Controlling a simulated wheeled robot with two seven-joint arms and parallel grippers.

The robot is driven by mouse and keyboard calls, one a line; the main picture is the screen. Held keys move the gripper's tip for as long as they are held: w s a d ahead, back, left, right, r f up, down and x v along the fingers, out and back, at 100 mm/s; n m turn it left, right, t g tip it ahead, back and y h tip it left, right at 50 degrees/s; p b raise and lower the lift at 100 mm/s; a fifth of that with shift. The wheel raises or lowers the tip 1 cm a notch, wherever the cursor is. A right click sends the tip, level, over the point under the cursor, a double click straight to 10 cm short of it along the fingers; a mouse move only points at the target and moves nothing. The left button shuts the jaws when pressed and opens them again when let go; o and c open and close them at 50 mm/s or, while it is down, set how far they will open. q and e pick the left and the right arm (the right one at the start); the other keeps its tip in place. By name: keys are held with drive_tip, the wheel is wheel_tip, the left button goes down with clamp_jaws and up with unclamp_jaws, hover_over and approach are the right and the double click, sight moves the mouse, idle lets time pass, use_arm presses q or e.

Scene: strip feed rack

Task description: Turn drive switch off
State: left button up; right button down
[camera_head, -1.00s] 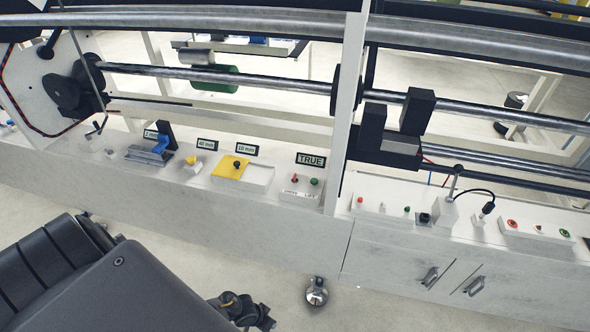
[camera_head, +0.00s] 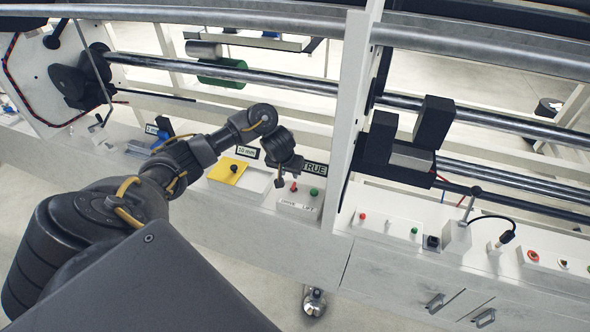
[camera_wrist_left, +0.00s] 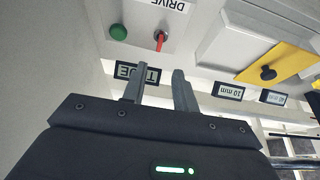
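My left gripper (camera_head: 279,181) is just left of the red lever in the head view. In the left wrist view its two fingers (camera_wrist_left: 159,72) are apart with nothing between them, and the lever shows beyond the fingertips. No contact with the lever shows. My right gripper is not in view.
A yellow plate with a black knob (camera_head: 228,171) lies to the left. A white upright post (camera_head: 345,110) rises to the right. Steel rods (camera_head: 220,72) run across above the panel.

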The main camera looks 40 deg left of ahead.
sight(294, 184)
use_arm(q)
drive_tip(key=b+x, duration=0.3)
drive_tip(key=x, duration=0.6)
drive_tip(key=shift+s+d, duration=0.1)
drive_tip(key=shift+d, duration=0.05)
drive_tip(key=shift+w+f, duration=0.25)
drive_tip(key=shift+f, duration=0.35)
drive_tip(key=shift+c, duration=0.4)
clamp_jaws()
